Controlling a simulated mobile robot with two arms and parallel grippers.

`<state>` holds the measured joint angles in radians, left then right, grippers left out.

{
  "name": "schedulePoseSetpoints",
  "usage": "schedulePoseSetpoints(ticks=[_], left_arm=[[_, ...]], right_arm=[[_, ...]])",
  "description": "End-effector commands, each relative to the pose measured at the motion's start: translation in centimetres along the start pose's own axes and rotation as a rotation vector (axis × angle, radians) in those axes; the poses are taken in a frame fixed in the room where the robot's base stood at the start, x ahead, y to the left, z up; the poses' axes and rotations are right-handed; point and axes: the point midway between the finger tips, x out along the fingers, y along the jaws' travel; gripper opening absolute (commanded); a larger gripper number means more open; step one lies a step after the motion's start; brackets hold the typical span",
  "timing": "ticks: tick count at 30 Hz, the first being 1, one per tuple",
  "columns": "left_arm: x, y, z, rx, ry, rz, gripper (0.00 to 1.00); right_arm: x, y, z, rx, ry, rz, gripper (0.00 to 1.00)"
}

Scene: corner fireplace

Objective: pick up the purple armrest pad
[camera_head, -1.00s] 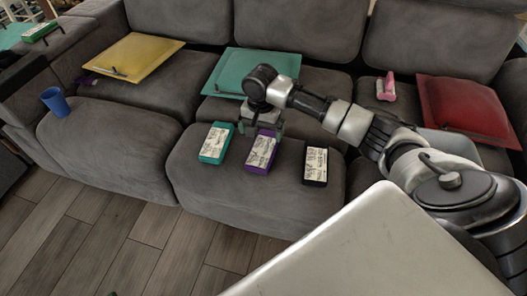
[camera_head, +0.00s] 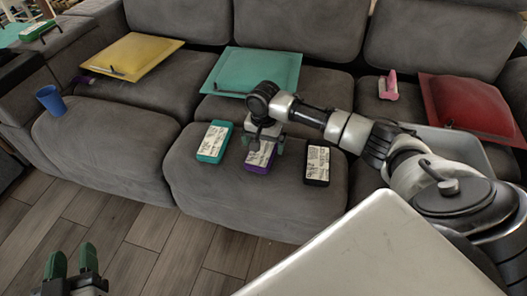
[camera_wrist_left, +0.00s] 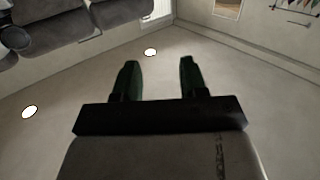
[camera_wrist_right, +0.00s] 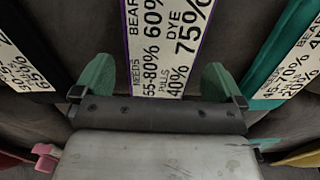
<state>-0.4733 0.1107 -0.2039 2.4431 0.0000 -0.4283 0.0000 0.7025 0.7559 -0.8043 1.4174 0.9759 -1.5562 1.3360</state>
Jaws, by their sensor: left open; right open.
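The purple armrest pad (camera_head: 257,167), with a white printed label on top, lies on the front seat cushion of the grey sofa. My right gripper (camera_head: 266,146) is above its far end, open, with the green fingers apart. In the right wrist view the pad (camera_wrist_right: 168,45) lies between and beyond the two fingertips (camera_wrist_right: 157,80), one on each side; I cannot tell whether they touch it. My left gripper (camera_head: 72,262) is open and empty, low at the left over the floor; its fingers (camera_wrist_left: 157,75) also show in the left wrist view.
A teal pad (camera_head: 214,142) lies left of the purple one and a black pad (camera_head: 317,165) right of it. Behind are a teal cushion (camera_head: 255,70), a yellow cushion (camera_head: 137,55) and a red cushion (camera_head: 468,105). A blue cup (camera_head: 51,99) sits at left.

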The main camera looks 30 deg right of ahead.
Motion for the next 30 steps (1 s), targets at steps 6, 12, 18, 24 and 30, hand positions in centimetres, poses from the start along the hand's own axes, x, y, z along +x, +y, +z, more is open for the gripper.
schedulePoseSetpoints(ticks=[6, 12, 18, 24, 30], left_arm=[[0.2, 0.4, -2.1, -0.004, 0.177, 0.010, 0.43], [0.1, 0.5, -2.8, -0.005, 0.227, 0.012, 0.43], [0.1, 0.5, -2.8, -0.005, 0.226, 0.012, 0.43], [0.1, 0.5, -2.8, -0.005, 0.225, 0.012, 0.43], [0.1, 0.5, -2.8, -0.004, 0.224, 0.012, 0.43]], right_arm=[[1.7, 0.0, 0.1, -0.001, 0.000, 0.000, 1.00], [2.0, 0.0, 0.1, -0.001, 0.000, 0.000, 1.00], [1.9, 0.0, 0.1, -0.001, 0.000, 0.000, 0.97], [1.9, 0.0, 0.1, -0.001, 0.000, 0.000, 0.66], [1.9, 0.0, 0.1, -0.001, 0.000, 0.000, 0.52]])
